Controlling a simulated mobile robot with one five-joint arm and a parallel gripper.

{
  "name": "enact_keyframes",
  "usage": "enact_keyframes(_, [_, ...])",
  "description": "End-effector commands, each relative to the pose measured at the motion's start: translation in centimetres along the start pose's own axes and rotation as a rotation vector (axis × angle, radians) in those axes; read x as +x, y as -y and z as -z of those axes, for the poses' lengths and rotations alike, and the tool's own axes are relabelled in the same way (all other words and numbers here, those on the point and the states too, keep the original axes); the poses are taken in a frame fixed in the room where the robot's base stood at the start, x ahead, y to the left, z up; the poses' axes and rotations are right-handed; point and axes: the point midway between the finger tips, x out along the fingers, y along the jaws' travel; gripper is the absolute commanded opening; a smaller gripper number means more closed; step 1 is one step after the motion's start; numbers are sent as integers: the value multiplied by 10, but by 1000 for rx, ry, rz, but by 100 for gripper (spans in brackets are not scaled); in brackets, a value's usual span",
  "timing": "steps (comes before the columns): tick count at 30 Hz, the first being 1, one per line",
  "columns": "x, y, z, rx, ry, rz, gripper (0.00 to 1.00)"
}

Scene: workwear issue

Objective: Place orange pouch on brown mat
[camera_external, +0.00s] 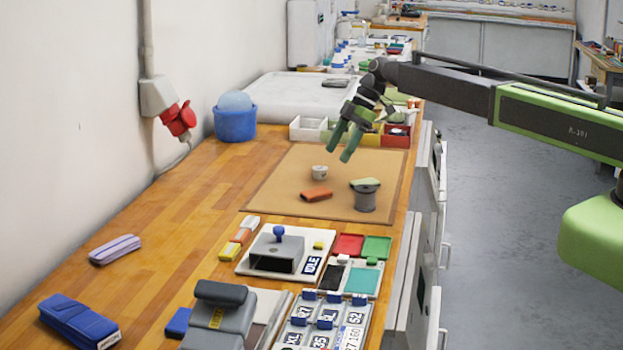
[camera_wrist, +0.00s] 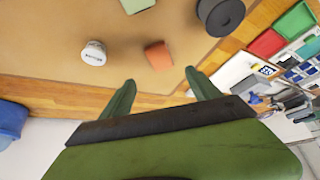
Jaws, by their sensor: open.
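The orange pouch (camera_external: 316,194) lies on the brown mat (camera_external: 285,185), near its middle front. In the wrist view the orange pouch (camera_wrist: 158,55) lies on the mat (camera_wrist: 60,55), ahead of the gap between my fingers. My gripper (camera_external: 348,142) is open and empty, raised above the far part of the mat, apart from the pouch. Its two green fingers also show in the wrist view (camera_wrist: 158,90).
On the mat stand a small white round item (camera_external: 319,172), a grey cylinder (camera_external: 366,197) and a light green piece (camera_external: 365,184) by the cylinder's top. Divided coloured bins (camera_external: 395,136) stand behind, a blue tub (camera_external: 235,122) back left.

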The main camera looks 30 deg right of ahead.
Motion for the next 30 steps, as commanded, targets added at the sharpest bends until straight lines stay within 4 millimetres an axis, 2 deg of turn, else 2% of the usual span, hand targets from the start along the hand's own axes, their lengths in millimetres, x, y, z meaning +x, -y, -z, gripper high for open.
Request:
enact_keyframes(1, [-8, 0, 2, 0, 0, 0, 71])
enact_keyframes(5, [-7, 2, -1, 4, 2, 0, 71])
enact_keyframes(8, [-11, 20, -16, 79, 30, -3, 71])
enact_keyframes(11, [-22, 64, -52, 279, 105, -21, 71])
enact_keyframes(15, [-46, 145, -119, 687, 250, -100, 71])
enact_keyframes(18, [-64, 198, -162, 972, 337, -192, 71])
enact_keyframes(21, [-79, 236, -191, 1190, 394, -281, 71])
enact_keyframes(25, [-89, 258, -210, 1340, 427, -354, 71])
enact_keyframes(30, [-91, 259, -214, 1375, 433, -371, 71])
